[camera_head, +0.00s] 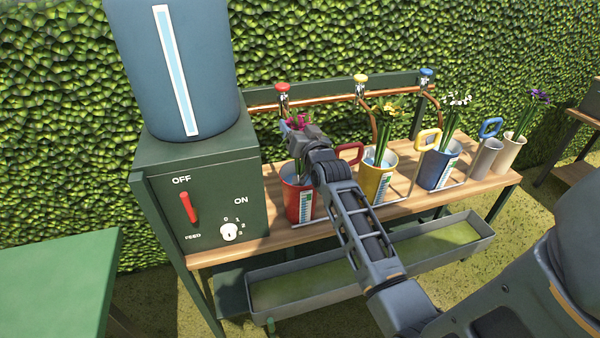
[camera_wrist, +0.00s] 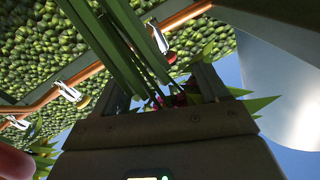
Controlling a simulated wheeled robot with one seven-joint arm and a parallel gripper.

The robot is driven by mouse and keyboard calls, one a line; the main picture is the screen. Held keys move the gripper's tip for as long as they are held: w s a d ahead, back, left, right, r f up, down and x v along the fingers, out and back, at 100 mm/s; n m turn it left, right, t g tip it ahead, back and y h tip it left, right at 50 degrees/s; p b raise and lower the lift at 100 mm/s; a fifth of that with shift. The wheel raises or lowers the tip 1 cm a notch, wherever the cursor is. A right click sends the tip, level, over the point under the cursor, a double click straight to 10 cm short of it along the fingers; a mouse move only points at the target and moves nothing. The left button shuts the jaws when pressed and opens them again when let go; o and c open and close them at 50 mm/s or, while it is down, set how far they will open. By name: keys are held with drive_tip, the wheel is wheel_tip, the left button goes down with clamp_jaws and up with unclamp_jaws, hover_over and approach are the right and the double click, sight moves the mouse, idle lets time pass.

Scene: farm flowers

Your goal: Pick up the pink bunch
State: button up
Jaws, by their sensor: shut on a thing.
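The pink bunch (camera_head: 297,122) shows at my gripper (camera_head: 292,133) above the red bucket (camera_head: 297,204) in the head view. My gripper is shut on the bunch and partly hides it. Green stems show below the gripper, toward the bucket mouth. I cannot tell whether their ends are still inside the bucket. In the wrist view thick green stems (camera_wrist: 118,45) run between the fingers, and dark pink blooms (camera_wrist: 185,99) with pointed leaves show behind the gripper.
Yellow (camera_head: 376,182) and blue (camera_head: 437,167) buckets with flowers stand to the right on the wooden bench (camera_head: 400,215). A copper pipe with taps (camera_head: 320,98) runs behind. The green feed box (camera_head: 200,190) and blue tank (camera_head: 175,70) are close on the left.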

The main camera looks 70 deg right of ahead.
drive_tip(key=shift+c, duration=1.3)
wheel_tip(320, 180, up, 28)
